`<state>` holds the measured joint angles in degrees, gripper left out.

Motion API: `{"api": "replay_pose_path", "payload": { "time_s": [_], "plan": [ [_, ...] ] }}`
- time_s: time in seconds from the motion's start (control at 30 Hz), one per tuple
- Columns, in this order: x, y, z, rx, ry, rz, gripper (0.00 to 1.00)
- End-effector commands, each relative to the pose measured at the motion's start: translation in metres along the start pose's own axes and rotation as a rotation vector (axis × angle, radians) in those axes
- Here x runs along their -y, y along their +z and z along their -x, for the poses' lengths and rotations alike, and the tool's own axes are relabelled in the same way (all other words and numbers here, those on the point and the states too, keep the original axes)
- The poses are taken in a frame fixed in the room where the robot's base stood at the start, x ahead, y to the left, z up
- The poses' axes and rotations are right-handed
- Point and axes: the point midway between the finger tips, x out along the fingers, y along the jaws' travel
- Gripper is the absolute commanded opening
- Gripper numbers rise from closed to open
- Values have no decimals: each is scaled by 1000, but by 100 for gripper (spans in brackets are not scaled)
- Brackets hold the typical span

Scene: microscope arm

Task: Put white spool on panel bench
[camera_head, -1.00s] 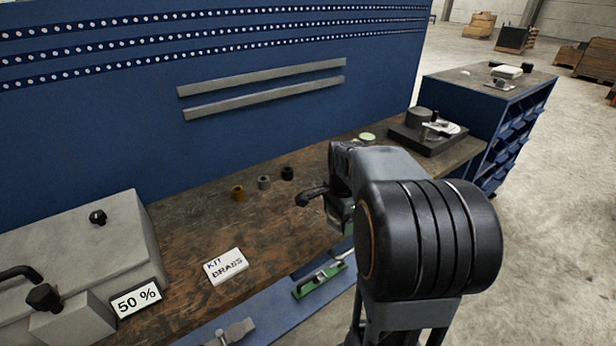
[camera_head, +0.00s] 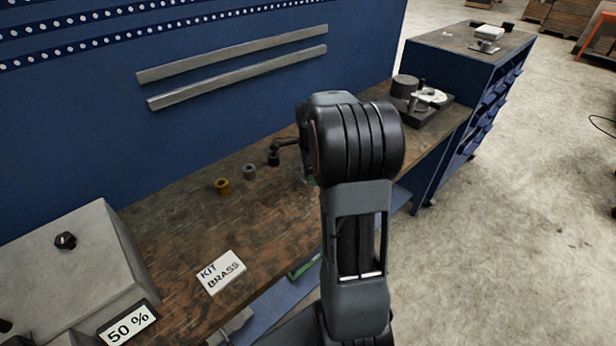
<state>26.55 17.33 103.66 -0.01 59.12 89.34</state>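I cannot pick out a white spool.
A KIT BRASS card (camera_head: 221,272) and a 50 % sign (camera_head: 128,325) lie at front left, beside a grey sloped housing (camera_head: 70,265). A dark-based fixture (camera_head: 425,105) sits at the bench's right end. A blue cabinet (camera_head: 440,75) carries a small white-topped item (camera_head: 488,33). The bench middle is clear.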

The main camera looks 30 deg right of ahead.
Motion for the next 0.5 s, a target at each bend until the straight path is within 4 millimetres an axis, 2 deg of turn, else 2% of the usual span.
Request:
{"api": "replay_pose_path", "payload": {
  "time_s": [0.1,0.2,0.5],
  "plan": [
    [13,2,-16,0,1,1,49],
    [20,4,-23,0,-1,2,49],
    [29,5,-34,0,-2,2,49]
  ]
}}
